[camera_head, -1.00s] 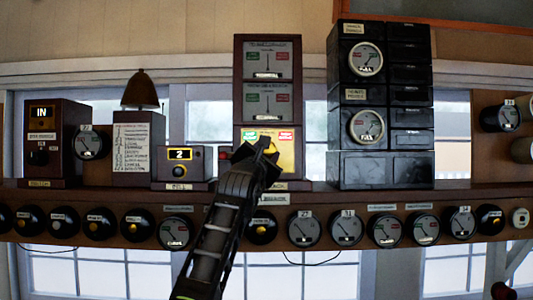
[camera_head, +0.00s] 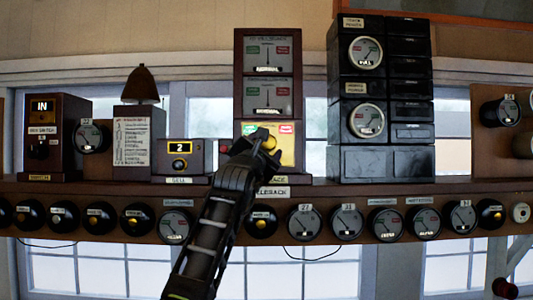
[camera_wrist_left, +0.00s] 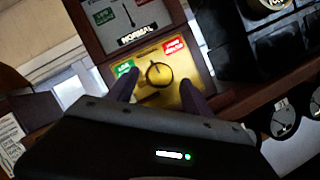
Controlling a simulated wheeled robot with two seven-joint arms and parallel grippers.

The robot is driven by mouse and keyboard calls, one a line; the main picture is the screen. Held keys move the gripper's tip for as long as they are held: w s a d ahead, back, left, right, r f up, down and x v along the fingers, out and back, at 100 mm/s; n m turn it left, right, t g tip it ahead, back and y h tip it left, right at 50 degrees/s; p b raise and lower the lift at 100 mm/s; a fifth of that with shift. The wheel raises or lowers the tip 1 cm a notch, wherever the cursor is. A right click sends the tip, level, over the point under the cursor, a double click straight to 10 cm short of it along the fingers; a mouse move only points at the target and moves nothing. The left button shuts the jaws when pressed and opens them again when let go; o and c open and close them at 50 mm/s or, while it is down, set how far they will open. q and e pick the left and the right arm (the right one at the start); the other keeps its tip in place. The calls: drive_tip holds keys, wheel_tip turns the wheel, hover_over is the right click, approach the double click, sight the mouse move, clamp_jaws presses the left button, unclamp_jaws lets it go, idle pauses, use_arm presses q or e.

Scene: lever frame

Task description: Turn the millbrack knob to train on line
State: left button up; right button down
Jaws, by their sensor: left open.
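The millbrack block instrument (camera_head: 288,158) is the yellow panel at the bottom of a brown stacked case on the shelf. Its round yellow knob (camera_wrist_left: 159,74) shows in the left wrist view, with a dark pointer standing near upright. A green label (camera_wrist_left: 125,68) is left of the knob and a red label (camera_wrist_left: 174,46) right of it. My left gripper (camera_head: 268,146) is open in front of the panel. In the left wrist view its two fingers (camera_wrist_left: 160,88) sit on either side of the knob's lower part; I cannot tell whether they touch it. My right gripper is not in view.
Two grey dials reading NORMAL (camera_head: 267,97) are stacked above the panel. A small box showing 2 (camera_head: 180,150) and a bell (camera_head: 141,85) stand left. A black cabinet with gauges (camera_head: 385,163) stands close right. Several round dials line the shelf front below.

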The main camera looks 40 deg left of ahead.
use_arm(q)
drive_tip(key=b+v, duration=0.4)
drive_tip(key=v, duration=0.1)
drive_tip(key=shift+s+d+f+b, duration=0.15)
drive_tip(key=shift+s+b, duration=0.15)
